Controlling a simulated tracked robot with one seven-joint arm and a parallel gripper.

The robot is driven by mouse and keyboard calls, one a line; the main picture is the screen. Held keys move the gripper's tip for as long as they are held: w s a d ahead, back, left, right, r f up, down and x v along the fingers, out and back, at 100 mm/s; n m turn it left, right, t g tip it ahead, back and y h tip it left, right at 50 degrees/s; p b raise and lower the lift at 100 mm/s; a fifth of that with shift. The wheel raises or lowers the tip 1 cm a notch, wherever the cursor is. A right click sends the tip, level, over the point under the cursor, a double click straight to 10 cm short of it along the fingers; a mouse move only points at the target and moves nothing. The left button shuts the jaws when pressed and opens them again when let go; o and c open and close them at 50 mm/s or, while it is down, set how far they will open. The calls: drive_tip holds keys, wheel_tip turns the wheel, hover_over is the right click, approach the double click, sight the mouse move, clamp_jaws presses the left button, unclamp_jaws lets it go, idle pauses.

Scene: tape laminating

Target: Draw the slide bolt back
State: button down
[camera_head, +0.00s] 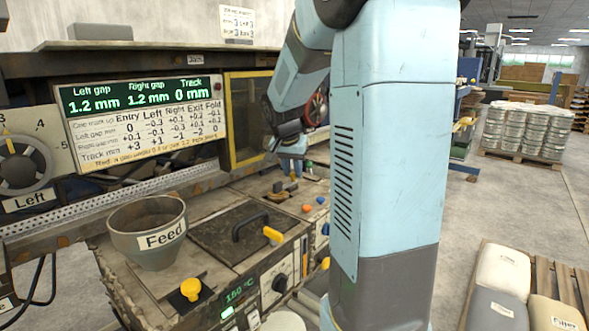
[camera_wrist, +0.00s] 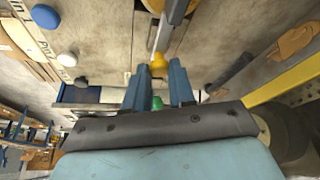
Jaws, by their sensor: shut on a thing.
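My gripper (camera_wrist: 160,66) has its two blue fingers on either side of a small yellow knob (camera_wrist: 158,63), shut on it. A thin pale rod (camera_wrist: 160,38) runs from the knob towards the top of the wrist view. I take this knob to be the slide bolt's handle, but the bolt body is not clear. In the head view my gripper (camera_head: 292,176) is small and points down over the worn machine top, close to a brass-coloured fitting (camera_head: 279,197). A green piece (camera_wrist: 157,102) shows between the fingers, further back.
Blue (camera_wrist: 45,16) and white (camera_wrist: 67,59) buttons lie left of my gripper in the wrist view. A yellow bar (camera_wrist: 285,82) is at the right. In the head view, a feed hopper (camera_head: 148,232) and a dark handled lid (camera_head: 243,235) stand nearer, and a yellow-framed window (camera_head: 228,120) is behind.

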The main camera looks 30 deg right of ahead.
drive_tip(key=shift+w+d+r, duration=0.1)
drive_tip(key=shift+w+d, duration=0.3)
drive_tip(key=shift+d, duration=0.2)
drive_tip(key=c, duration=1.2)
unclamp_jaws()
drive_tip(key=shift+a, duration=0.1)
drive_tip(key=shift+o, duration=1.3)
drive_tip(key=v, duration=1.3)
drive_tip(key=shift+r, duration=0.2)
drive_tip(key=shift+s+a, duration=0.15)
